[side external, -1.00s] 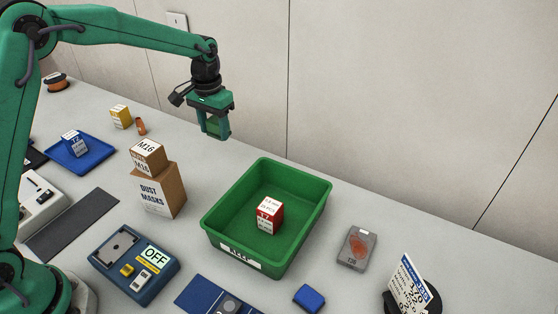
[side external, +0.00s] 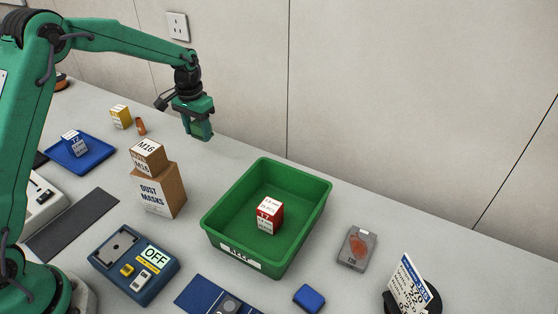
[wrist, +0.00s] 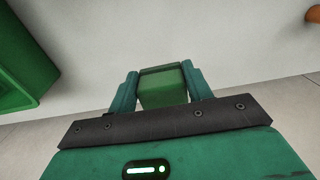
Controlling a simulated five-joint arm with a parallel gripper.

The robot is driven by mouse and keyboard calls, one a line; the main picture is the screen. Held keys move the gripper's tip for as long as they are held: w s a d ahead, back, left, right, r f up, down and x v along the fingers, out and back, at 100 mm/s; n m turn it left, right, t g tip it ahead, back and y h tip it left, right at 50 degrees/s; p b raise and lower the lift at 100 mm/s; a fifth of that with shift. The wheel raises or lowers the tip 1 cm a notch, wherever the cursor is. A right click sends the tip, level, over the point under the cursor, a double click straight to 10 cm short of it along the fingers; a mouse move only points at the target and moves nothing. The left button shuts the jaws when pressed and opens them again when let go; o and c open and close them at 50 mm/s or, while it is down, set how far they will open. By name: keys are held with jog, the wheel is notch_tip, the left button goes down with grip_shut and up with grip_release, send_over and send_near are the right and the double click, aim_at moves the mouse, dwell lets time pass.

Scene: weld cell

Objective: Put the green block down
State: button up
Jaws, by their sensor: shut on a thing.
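The green block (wrist: 163,88) sits between the two fingers of my gripper (wrist: 160,82) in the wrist view. The fingers are shut on it. In the side view my gripper (side external: 198,132) hangs pointing down above the back part of the table, behind and left of the green bin. The green block (side external: 197,129) shows only partly there, between the fingers. It appears to be held above the table surface; the exact height is hard to tell.
The green bin (side external: 225,205) holds a red and white box (side external: 268,215). Left of it, an M16 box (side external: 149,157) stands on a dust masks box (side external: 160,192). A yellow box (side external: 120,117) and an orange piece (side external: 140,126) stand at the back left. Table behind the bin is clear.

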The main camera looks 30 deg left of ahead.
aim_at(196, 150)
jog(key=a+f, duration=0.1)
jog(key=w+a, duration=0.1)
jog(key=a+f, duration=0.1)
jog(key=a, duration=0.1)
jog(key=shift+w+f, duration=0.25)
jog(key=shift+f, duration=0.05)
jog(key=shift+f, duration=2)
jog(key=shift+f, duration=0.1)
jog(key=o, duration=1)
jog(key=shift+c, duration=0.2)
notch_tip(196, 150, up, 12)
